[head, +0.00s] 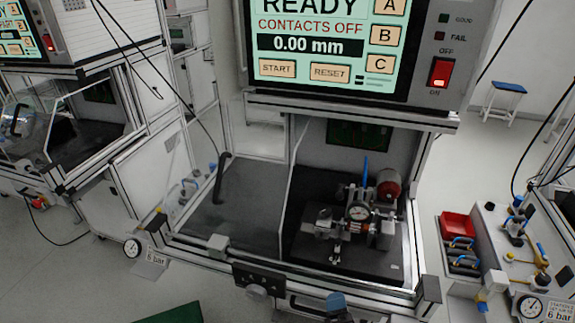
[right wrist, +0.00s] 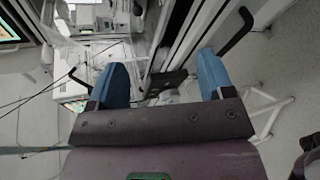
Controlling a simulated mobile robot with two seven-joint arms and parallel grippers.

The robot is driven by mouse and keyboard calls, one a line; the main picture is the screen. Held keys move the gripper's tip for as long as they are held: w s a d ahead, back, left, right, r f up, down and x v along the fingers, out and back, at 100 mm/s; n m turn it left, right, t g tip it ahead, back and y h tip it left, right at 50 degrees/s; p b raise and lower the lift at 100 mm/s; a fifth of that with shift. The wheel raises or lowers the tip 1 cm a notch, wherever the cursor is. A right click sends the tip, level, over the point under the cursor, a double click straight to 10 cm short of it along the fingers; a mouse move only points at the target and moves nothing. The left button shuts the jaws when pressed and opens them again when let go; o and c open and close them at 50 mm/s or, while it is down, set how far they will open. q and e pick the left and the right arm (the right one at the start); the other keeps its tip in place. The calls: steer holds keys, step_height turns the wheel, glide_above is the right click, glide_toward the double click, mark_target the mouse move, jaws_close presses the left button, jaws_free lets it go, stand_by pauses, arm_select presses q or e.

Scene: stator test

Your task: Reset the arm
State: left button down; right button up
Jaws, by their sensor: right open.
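My right gripper (right wrist: 158,82) shows in the right wrist view with its two blue fingers wide apart. Nothing sits between the fingers; machine frames and floor show beyond them. In the head view, a small blue-tipped dark part (head: 336,302) shows at the bottom edge; I cannot tell whether it belongs to a gripper. My left gripper is not in view. The test machine's screen (head: 325,45) reads READY, CONTACTS OFF and 0.00 mm. A fixture with a dial gauge (head: 358,212) and a red cylinder (head: 388,188) stands in the machine's chamber.
A clear panel with a black handle (head: 221,178) is at the chamber's left. A red bin (head: 457,226) and a side station with a pressure gauge (head: 530,307) stand at the right. Another machine (head: 75,130) is at the left. A blue stool (head: 508,88) stands behind on open floor.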

steer(key=s+d+f+m+g, duration=0.1)
steer(key=s+d+f+m, duration=0.3)
steer(key=d+m, duration=0.4)
steer(key=s+d+f+m+g+b, duration=0.1)
steer(key=s+d+f+m, duration=0.3)
steer(key=d+m, duration=0.4)
steer(key=f+m, duration=0.1)
steer(key=m, duration=0.3)
steer(key=shift+d+m+g+y, duration=0.3)
steer(key=shift+g, duration=0.1)
steer(key=shift+f, duration=0.1)
stand_by(1.9)
